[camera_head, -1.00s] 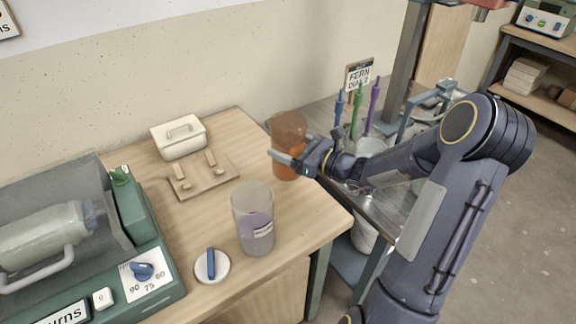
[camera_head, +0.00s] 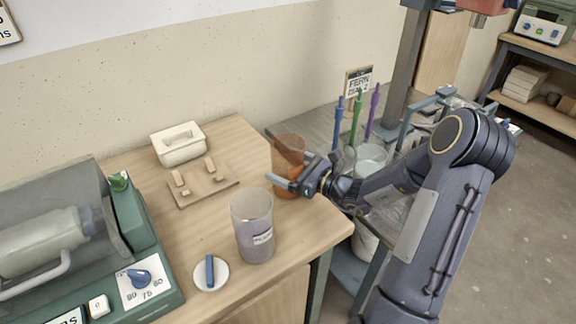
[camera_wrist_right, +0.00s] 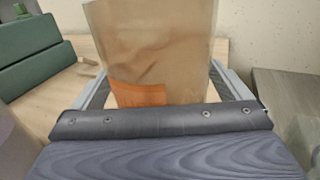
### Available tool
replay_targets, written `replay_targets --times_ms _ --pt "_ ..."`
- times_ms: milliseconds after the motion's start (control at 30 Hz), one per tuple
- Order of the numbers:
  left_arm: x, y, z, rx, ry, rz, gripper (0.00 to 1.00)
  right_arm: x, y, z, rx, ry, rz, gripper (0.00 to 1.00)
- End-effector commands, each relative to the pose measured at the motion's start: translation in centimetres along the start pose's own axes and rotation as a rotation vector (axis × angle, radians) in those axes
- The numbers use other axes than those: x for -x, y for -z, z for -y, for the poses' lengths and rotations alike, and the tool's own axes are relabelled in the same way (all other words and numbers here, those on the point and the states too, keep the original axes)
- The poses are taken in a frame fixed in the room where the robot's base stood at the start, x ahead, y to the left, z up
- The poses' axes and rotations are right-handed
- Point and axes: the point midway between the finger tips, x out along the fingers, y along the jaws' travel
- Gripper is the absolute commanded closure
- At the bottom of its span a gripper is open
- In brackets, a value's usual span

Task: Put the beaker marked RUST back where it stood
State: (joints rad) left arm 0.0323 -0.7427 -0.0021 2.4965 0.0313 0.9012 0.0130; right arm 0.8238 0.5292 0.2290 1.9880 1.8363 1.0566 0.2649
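A clear beaker with rust-orange contents (camera_head: 288,165) is upright at the back right of the wooden table, at or just above its top; I cannot tell if it touches. My right gripper (camera_head: 281,184) is shut on it, low on its side. In the right wrist view the beaker (camera_wrist_right: 150,50) stands between the two fingers, with an orange patch low on it; no word is readable. A second beaker with greyish-purple contents (camera_head: 253,226) and a pale label stands nearer the front. My left gripper is not in view.
A white lidded box (camera_head: 178,143), a wooden board with small blocks (camera_head: 203,183) and a white disc with a blue handle (camera_head: 211,274) are on the table. A green machine (camera_head: 150,250) fills the left. Coloured tools (camera_head: 356,118) stand behind the gripper.

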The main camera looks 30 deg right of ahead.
Motion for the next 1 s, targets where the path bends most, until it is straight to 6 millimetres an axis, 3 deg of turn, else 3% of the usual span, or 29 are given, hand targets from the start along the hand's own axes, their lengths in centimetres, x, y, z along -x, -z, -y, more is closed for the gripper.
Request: replay_targets --times_ms 367,800,1000 --pt "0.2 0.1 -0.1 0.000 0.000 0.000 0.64 0.7 -0.3 0.1 0.001 0.002 -0.002 0.04" --pt "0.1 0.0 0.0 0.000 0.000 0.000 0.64 9.5 -0.3 0.1 -0.001 0.004 -0.002 0.04" --pt "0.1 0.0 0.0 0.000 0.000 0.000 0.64 11.7 -0.3 0.0 0.001 0.001 -0.001 0.04"
